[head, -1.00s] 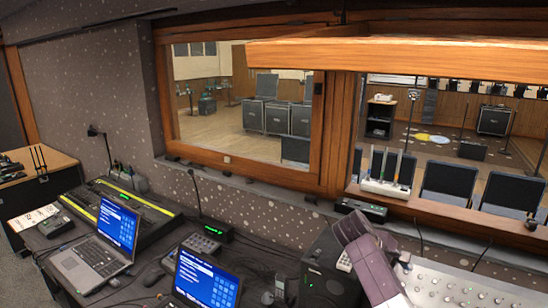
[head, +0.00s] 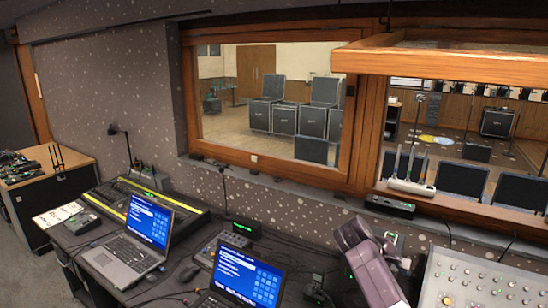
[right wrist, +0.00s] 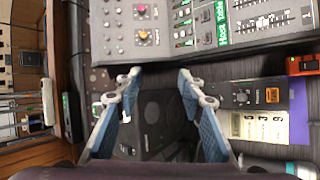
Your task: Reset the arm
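My right gripper (right wrist: 160,82) is open in the right wrist view, its two blue-grey fingers apart with nothing between the tips. A dark box (right wrist: 155,118) lies below and behind the fingers. A grey mixing desk (right wrist: 165,28) with knobs and faders is just past the fingertips; it also shows at the lower right in the head view (head: 485,280). In the head view my purple-grey right arm is at the bottom, right of centre, left of that desk; its fingers are hard to make out there. My left arm and gripper are not in view. A lighting console (head: 150,203) with a yellow edge is at the left.
Two laptops (head: 130,240) (head: 240,280) stand open on the dark desk. A wooden window frame (head: 357,135) runs behind.

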